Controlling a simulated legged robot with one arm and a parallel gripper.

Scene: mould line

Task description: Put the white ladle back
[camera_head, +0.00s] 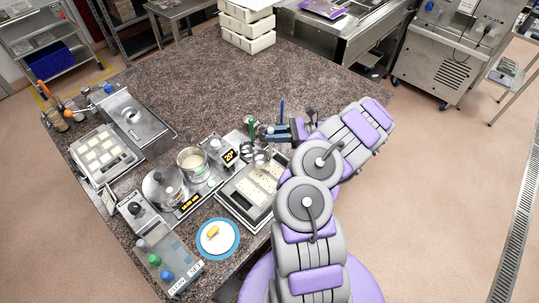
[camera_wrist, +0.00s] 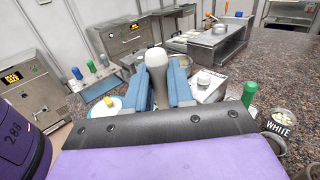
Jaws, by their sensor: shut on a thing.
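My gripper (camera_head: 270,132) is over the right part of the stone worktop, beyond the mould tray. In the wrist view its two blue fingers (camera_wrist: 157,88) are shut on a pale grey, round-ended handle (camera_wrist: 156,62), which I take to be the white ladle's. The handle stands up between the fingers; the ladle's lower part is hidden. A small pot labelled WHITE (camera_wrist: 281,124) is at the right of the wrist view, with pale contents. A green handle (camera_wrist: 249,92) stands beside it; it also shows in the head view (camera_head: 251,128).
A mould tray (camera_head: 226,196) lies near my arm. A lidded pot (camera_head: 163,188) and an open pot (camera_head: 191,160) stand left of it. A rack (camera_head: 176,268) with white, green and blue tops and a blue-rimmed plate (camera_head: 231,237) are at the front. The worktop's back middle is clear.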

